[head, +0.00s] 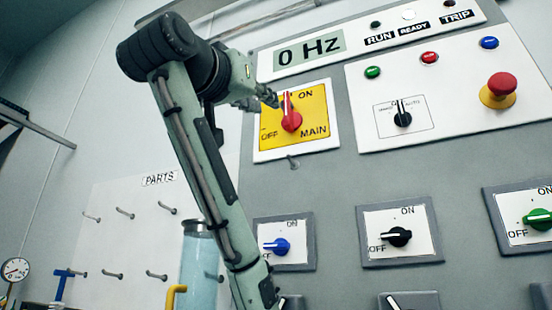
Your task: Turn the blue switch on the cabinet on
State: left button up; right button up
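The blue switch (281,246) is on a white plate in a grey frame, low on the cabinet (330,180). Its pointer lies sideways to the left, toward the OFF label; ON is printed above it. My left gripper (268,97) is well above the blue switch, beside the red main switch (291,113) on its yellow plate. The red handle stands upright, toward ON. Whether the fingertips touch the red handle, and whether they are open or shut, I cannot tell. My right gripper is not in view.
A black switch (398,237) and a green switch (539,219) sit right of the blue one. A red emergency button (499,89) sticks out at upper right. The display (309,48) reads 0 Hz. A pegboard (125,235) with several hooks stands at left.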

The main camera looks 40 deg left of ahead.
aim_at(281, 247)
jog(key=k+l, duration=0.15)
jog(key=k, duration=0.35)
jog(key=k+l, duration=0.2)
jog(key=k, duration=0.25)
jog(key=k+l, duration=0.15)
jog(key=k, duration=0.35)
